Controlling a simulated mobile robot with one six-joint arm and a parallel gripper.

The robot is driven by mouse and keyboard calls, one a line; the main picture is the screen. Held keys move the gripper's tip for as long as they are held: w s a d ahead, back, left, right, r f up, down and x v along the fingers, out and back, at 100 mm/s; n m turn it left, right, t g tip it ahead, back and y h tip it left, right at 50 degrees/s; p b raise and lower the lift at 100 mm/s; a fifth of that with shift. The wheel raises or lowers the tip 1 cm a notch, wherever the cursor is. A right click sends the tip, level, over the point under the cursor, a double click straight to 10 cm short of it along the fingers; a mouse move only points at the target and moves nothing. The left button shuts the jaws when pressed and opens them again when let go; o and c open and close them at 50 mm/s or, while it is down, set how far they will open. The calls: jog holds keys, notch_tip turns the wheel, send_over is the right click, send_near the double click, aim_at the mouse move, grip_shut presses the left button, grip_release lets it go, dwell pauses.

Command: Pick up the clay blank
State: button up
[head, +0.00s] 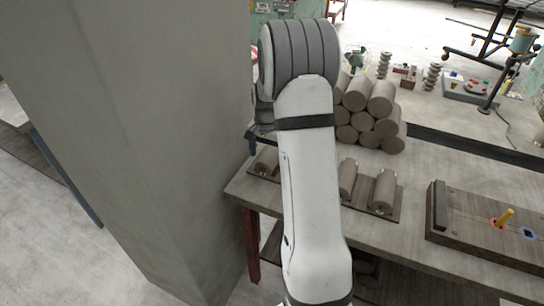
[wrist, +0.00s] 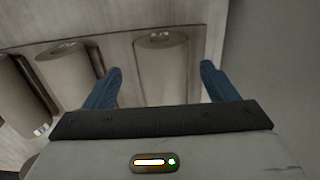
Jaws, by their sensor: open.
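Grey-brown clay cylinders lie on a dark board (head: 360,207) at the front of the table. In the wrist view one clay blank (wrist: 160,65) shows between the two blue fingers of my gripper (wrist: 161,70), with a gap on each side. My gripper is open and holds nothing. How far the fingertips are above the blank is hard to tell. In the head view my gripper (head: 254,145) is mostly hidden behind my arm, above the leftmost blank (head: 266,161). Two other blanks lie to the right, one (head: 347,177) in the middle and one (head: 384,190) at the right.
A stack of larger clay cylinders (head: 366,112) stands behind the board. A grey pillar (head: 160,120) rises close to the left of my gripper. The table between board and fixture is clear.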

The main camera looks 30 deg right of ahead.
aim_at(266, 157)
notch_tip(266, 157, down, 4)
jog(key=shift+w+r, duration=0.1)
jog(key=shift+r, duration=0.15)
jog(key=shift+r, duration=0.1)
jog(key=c, duration=1.5)
